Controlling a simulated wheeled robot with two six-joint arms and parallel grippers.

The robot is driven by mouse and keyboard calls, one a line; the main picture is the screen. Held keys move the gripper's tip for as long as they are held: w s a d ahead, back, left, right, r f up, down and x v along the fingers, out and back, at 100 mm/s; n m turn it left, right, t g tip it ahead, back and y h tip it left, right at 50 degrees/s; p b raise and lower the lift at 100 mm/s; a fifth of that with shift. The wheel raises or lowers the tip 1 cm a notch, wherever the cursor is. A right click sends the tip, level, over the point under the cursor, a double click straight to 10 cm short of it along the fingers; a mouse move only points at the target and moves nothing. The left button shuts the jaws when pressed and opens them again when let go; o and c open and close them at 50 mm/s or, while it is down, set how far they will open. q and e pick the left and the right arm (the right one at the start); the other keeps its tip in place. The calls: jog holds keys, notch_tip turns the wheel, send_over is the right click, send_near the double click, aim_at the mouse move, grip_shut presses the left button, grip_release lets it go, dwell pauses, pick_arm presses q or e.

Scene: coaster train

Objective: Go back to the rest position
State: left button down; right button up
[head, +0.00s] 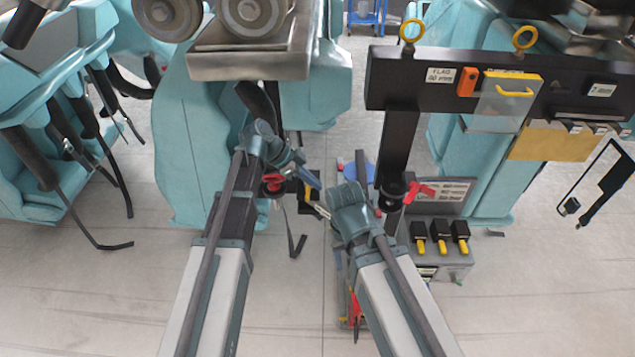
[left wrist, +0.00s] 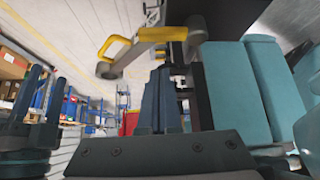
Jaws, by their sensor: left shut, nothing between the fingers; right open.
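My left gripper (head: 311,181) is near the middle of the head view, at the end of the arm that comes in from the left. In the left wrist view its two dark fingers (left wrist: 160,102) stand together, shut with nothing between them. My right gripper (head: 321,211) is just below it in the head view, small and partly hidden by its own wrist. It is open, and I see nothing held in it. The two grippers are close to each other; I cannot tell the exact gap.
Teal coaster seats (head: 187,150) stand at the left and behind. A dark panel (head: 420,78) on a post, with yellow rings and an orange tag (head: 467,82), is at right. Below it is a grey box (head: 440,262) with black-and-yellow switches. Floor (head: 540,290) at lower right is clear.

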pick_arm(q)
jog(key=p+v, duration=0.3)
jog(key=v, duration=0.3)
jog(key=shift+w, duration=0.2)
pick_arm(e)
notch_tip(320, 180, up, 5)
jog(key=shift+f, duration=0.1)
pick_arm(q)
jog(key=shift+r, duration=0.1)
jog(key=s+d+f+n+g+y+b, duration=0.1)
jog(key=s+f+n+y+b, duration=0.8)
jog(key=s+f, duration=0.9)
jog(key=s+n+b, duration=0.3)
jog(key=shift+s+n+b, duration=0.15)
jog(key=shift+n+b, duration=0.25)
pick_arm(e)
notch_tip(320, 180, down, 13)
jog(key=shift+f, duration=0.15)
pick_arm(q)
jog(key=shift+s+d, duration=0.1)
jog(key=shift+s, duration=0.05)
pick_arm(e)
jog(key=shift+s, duration=0.15)
